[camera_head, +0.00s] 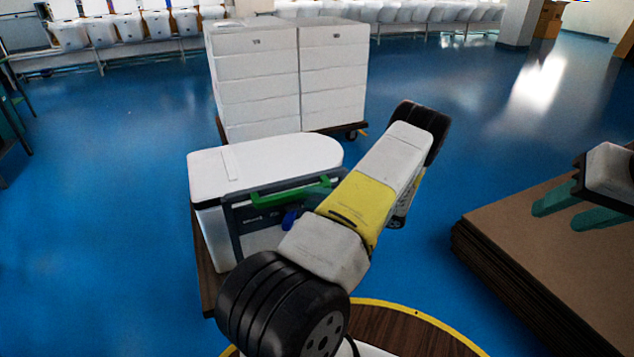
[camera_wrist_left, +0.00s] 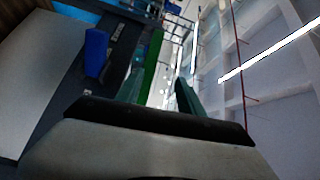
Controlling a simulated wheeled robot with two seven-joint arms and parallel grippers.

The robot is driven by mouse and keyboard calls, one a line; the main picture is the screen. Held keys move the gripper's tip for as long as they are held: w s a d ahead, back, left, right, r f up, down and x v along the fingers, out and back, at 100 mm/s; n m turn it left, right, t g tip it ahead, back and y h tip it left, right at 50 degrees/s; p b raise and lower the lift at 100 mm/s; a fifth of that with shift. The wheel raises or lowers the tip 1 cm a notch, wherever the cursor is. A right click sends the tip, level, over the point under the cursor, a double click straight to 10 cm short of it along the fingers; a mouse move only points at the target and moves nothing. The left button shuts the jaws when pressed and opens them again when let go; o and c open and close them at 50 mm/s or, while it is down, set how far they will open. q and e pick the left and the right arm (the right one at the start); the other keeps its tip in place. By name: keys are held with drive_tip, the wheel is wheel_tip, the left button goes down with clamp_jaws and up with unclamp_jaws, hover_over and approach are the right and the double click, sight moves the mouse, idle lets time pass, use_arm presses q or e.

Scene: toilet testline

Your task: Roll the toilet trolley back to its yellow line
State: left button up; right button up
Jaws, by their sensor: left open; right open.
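The toilet trolley has a brown wooden base (camera_head: 206,280), seen mid-left in the head view. It carries a white toilet-shaped unit (camera_head: 262,158) with a dark grey frame bearing a green handle bar (camera_head: 268,198) and a blue part (camera_head: 290,218). My left arm crosses in front and hides its right side and my left gripper's fingers. In the left wrist view my left gripper (camera_wrist_left: 160,84) is open; the green bar (camera_wrist_left: 152,62) shows between its fingers, contact unclear. My right gripper (camera_head: 575,206) is open and empty at the right edge.
Stacked white boxes (camera_head: 285,80) on a wheeled dolly stand just behind the trolley. A stack of brown sheets (camera_head: 545,245) lies at right, under my right gripper. White toilets (camera_head: 390,12) line the back. The blue floor (camera_head: 110,200) at left is clear.

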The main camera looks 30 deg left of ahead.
sight(297, 197)
use_arm(q)
drive_tip(key=a, duration=0.2)
drive_tip(key=a+f+t+y, duration=0.1)
drive_tip(key=a, duration=0.2)
drive_tip(key=a+f+m+t, duration=0.1)
drive_tip(key=a, duration=0.1)
drive_tip(key=shift+w+a+y, duration=0.1)
drive_tip(key=shift+a+y, duration=0.2)
drive_tip(key=shift+y, duration=0.1)
clamp_jaws()
idle(1.3)
